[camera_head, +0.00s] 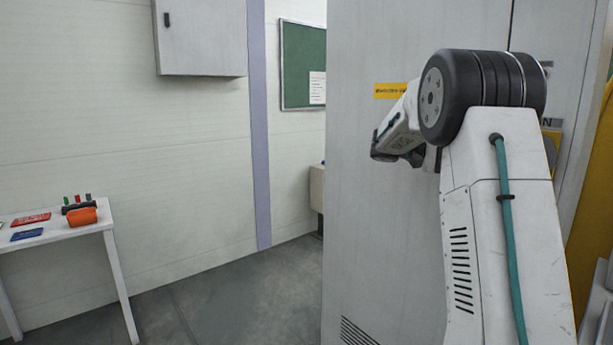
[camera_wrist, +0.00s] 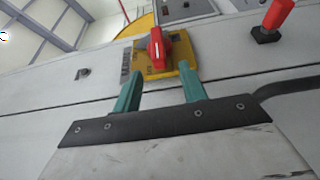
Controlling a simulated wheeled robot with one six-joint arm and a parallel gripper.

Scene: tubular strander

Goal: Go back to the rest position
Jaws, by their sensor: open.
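My gripper (camera_wrist: 160,95) shows in the wrist view as two teal fingers standing apart on a dark bar, with nothing between them. Beyond the fingertips is a red rotary handle (camera_wrist: 158,47) on a yellow plate (camera_wrist: 184,56), fixed to a grey cabinet front. The handle stands roughly upright in that view, and the fingers look clear of it. In the head view my arm is raised and bent in front of the tall grey cabinet (camera_head: 375,220). The gripper's fingers are hidden there.
A second red handle (camera_wrist: 278,12) on a black base sits at the upper right of the wrist view. In the head view a white table (camera_head: 50,235) with an orange object (camera_head: 82,217) stands at left. A wall box (camera_head: 205,35) hangs above. Grey floor (camera_head: 235,295) between is clear.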

